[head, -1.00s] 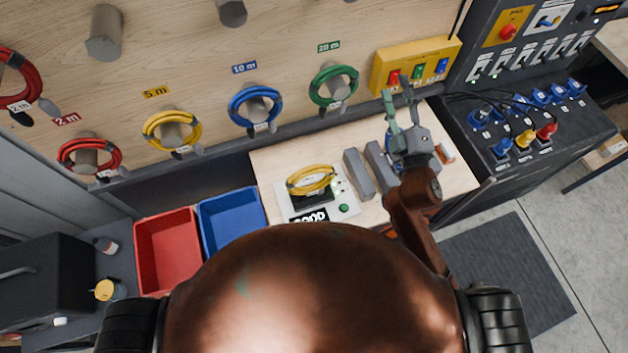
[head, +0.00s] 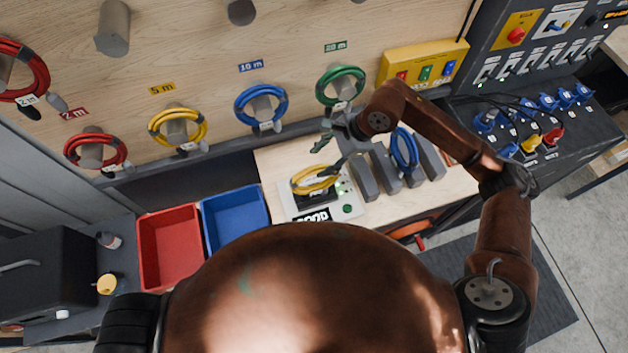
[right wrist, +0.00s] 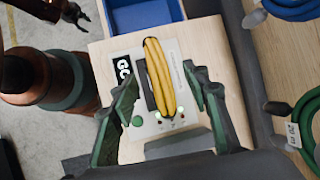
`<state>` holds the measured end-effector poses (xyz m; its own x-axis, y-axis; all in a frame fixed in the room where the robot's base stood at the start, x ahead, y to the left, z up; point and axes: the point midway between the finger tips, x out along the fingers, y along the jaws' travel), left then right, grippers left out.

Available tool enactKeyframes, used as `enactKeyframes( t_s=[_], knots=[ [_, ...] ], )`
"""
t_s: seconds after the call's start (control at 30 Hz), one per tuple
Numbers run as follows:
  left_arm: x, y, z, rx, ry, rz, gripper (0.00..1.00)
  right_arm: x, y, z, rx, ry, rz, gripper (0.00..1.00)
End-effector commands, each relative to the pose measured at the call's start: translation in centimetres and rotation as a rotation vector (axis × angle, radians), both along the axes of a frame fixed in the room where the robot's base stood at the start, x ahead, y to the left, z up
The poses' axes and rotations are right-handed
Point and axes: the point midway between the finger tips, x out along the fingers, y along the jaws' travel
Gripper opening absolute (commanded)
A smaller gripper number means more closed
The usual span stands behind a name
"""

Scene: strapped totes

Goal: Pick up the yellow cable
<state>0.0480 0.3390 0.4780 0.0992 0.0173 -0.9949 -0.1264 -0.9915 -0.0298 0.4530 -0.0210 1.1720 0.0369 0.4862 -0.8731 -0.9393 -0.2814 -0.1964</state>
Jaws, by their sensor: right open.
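A coiled yellow cable (head: 314,179) lies on a white tester (head: 345,198) on the wooden bench. In the right wrist view the cable (right wrist: 158,75) is a long yellow bundle on the tester (right wrist: 182,95). My right gripper (head: 328,154) is open just above and behind the cable. In the right wrist view its two green fingers (right wrist: 160,78) stand apart on either side of the cable, not closed on it. Another yellow coil (head: 160,140) hangs on a wall peg under the 5 m label. What seems to be my left gripper (right wrist: 76,13) shows small and dark at the top left.
Grey upright blocks (head: 362,178) stand right of the tester, with a blue coil (head: 404,150) among them. A red bin (head: 141,252) and a blue bin (head: 206,228) are to the left. Red, blue (head: 239,106) and green (head: 320,84) coils hang on the wall behind.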

Motion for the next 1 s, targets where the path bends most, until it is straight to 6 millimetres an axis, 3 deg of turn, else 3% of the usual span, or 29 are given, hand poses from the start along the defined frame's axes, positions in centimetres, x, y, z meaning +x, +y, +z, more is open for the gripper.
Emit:
enactKeyframes(
  t_s=[0.17, 0.7, 1.0],
  knots=[
    [0.0, 0.0, 0.3, 0.0, 0.0, 0.0, 0.4, 0.8, -1.4, -1.1, -0.079, -0.021, 0.008, 0.43],
    [0.1, 0.2, 3.4, 0.002, -0.002, 0.0, 0.4, 0.5, 1.6, -6.8, -0.075, -0.02, 0.006, 0.43],
    [0.1, 0.2, 3.4, 0.002, -0.002, 0.0, 0.4, 0.6, 1.8, -7.6, -0.075, -0.022, 0.008, 0.43]
  ],
)
